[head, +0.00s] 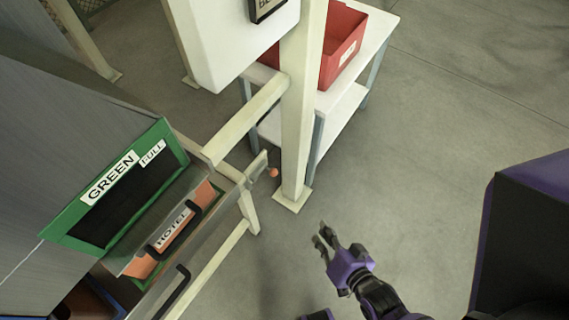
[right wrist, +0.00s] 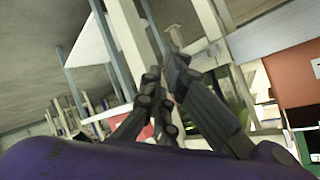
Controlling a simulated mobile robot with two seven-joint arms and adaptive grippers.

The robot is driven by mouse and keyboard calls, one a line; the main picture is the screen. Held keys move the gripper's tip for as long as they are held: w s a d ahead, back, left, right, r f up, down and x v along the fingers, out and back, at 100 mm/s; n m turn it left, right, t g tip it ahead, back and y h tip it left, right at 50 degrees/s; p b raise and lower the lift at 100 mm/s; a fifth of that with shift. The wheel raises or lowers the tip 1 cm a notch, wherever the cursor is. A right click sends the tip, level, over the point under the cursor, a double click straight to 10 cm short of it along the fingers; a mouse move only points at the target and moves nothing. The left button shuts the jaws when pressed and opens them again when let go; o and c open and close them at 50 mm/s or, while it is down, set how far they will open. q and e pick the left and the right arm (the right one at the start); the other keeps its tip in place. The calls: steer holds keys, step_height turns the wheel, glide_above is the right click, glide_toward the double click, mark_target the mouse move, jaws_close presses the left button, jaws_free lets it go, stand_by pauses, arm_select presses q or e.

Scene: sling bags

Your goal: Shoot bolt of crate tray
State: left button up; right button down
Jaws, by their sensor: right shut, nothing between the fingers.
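A small bolt with an orange-red round knob (head: 273,172) sits at the tray's right side, by the cream frame. My right gripper (head: 322,235) is shut and empty over bare floor, to the right of and below the knob, clearly apart from it. Its dark fingers also show in the right wrist view (right wrist: 172,62). The bolt cannot be made out there. My left gripper is not in view.
A cream post (head: 298,130) stands just beyond the knob. Behind it, a white shelf table (head: 376,32) carries a red bin (head: 343,58). The floor at right is clear.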

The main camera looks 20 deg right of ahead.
arm_select(q)
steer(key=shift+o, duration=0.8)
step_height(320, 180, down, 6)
steer(key=b, duration=0.5)
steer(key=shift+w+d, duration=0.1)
arm_select(e)
steer(key=w+d+f+m+t+b, duration=0.2)
steer(key=w+m+t, duration=0.15)
steer(key=w, duration=0.45)
steer(key=w+d+f+m+t+b, duration=0.1)
steer(key=w+f+m+t+b, duration=0.15)
steer(key=w+m, duration=0.4)
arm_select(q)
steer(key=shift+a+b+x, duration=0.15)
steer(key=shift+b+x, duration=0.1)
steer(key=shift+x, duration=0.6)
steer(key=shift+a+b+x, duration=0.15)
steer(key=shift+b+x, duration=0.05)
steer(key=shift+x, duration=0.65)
arm_select(e)
steer(key=w+a+r+n, duration=0.1)
steer(key=w+a, duration=0.3)
steer(key=w, duration=0.5)
steer(key=shift+w+a+t+y, duration=0.25)
steer(key=shift+w+t+y, duration=0.05)
steer(key=shift+w, duration=0.1)
